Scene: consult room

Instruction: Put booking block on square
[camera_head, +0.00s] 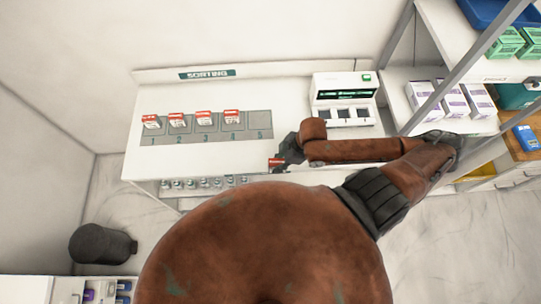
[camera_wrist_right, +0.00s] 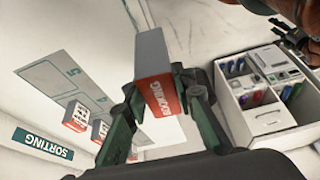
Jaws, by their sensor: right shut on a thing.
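The booking block (camera_wrist_right: 155,80) is grey with a red end marked BOOKING. My right gripper (camera_wrist_right: 160,108) is shut on it, one finger at each side. In the head view, the block's red end (camera_head: 275,162) shows by my right gripper (camera_head: 285,156), near the front edge of the sorting table. Numbered grey squares lie on the table. Squares 1 to 4 each hold a red-and-white block (camera_head: 203,118). Square 5 (camera_head: 259,126) is bare, behind and left of my right gripper. A dark shape in the wrist view's upper right may be my left gripper (camera_wrist_right: 290,36); its jaws are unclear.
A white device (camera_head: 344,99) with a green display stands right of the squares. A shelf (camera_head: 402,122) with boxes is farther right. A dark bin (camera_head: 101,244) and a compartmented cart (camera_head: 65,288) stand at lower left. The table front around the squares is clear.

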